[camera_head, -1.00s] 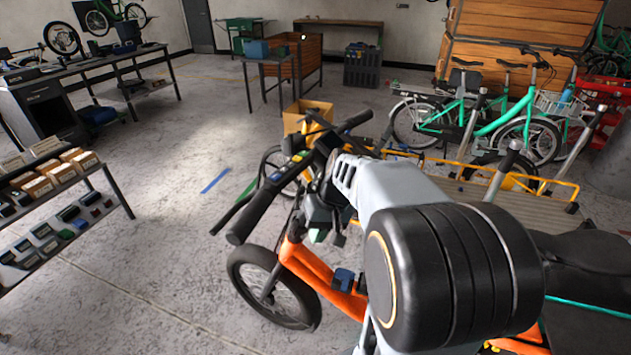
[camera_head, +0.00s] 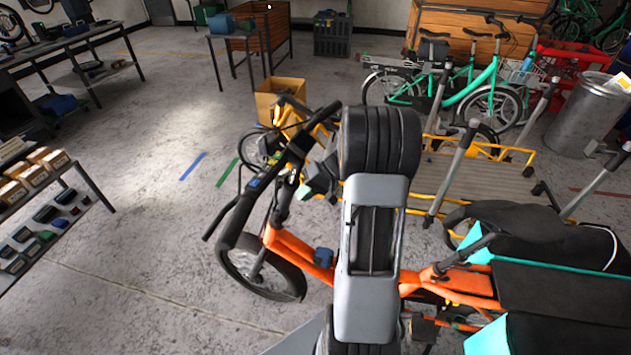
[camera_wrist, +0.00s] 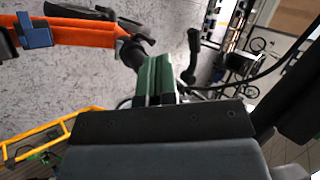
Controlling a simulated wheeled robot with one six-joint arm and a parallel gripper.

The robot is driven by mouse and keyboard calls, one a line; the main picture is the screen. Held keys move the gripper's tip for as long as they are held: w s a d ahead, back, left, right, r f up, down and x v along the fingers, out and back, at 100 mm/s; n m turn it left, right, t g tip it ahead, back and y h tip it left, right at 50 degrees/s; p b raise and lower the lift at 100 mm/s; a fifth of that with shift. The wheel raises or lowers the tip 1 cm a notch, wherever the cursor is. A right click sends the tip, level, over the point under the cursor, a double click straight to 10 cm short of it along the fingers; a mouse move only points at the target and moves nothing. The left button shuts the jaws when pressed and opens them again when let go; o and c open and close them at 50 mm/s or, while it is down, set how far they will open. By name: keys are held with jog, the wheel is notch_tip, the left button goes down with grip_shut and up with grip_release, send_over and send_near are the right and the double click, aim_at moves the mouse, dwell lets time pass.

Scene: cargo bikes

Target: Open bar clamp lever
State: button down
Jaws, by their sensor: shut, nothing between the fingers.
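The orange cargo bike (camera_head: 290,243) stands below and left of my arm in the head view. Its black handlebar (camera_head: 240,215) runs beside my gripper (camera_head: 312,188). My gripper is partly hidden by my arm. In the wrist view, the green-and-dark fingers of my gripper (camera_wrist: 155,66) are together, with nothing seen between them. They point towards a black joint (camera_wrist: 134,52) at the end of the orange frame tube. A dark, lever-like part (camera_wrist: 191,57) is just right of the fingertips. I cannot tell for sure which part is the bar clamp lever, or whether the fingers touch anything.
A yellow-railed cargo platform (camera_head: 480,180) lies right of my arm. A cardboard box (camera_head: 279,95) and teal bikes (camera_head: 470,90) stand behind. Shelves of small boxes (camera_head: 40,185) are at left. The floor between the shelves and the bike is clear.

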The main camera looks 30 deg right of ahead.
jog(key=shift+w+a+f+p, duration=0.2)
jog(key=shift+w+a, duration=0.1)
jog(key=shift+a, duration=0.45)
jog(key=shift+w+a+f+p, duration=0.15)
jog(key=shift+w+a+p, duration=0.1)
jog(key=shift+a, duration=0.55)
jog(key=shift+w+a+f+p, duration=0.2)
jog(key=shift+w+a, duration=0.1)
jog(key=shift+a, duration=0.45)
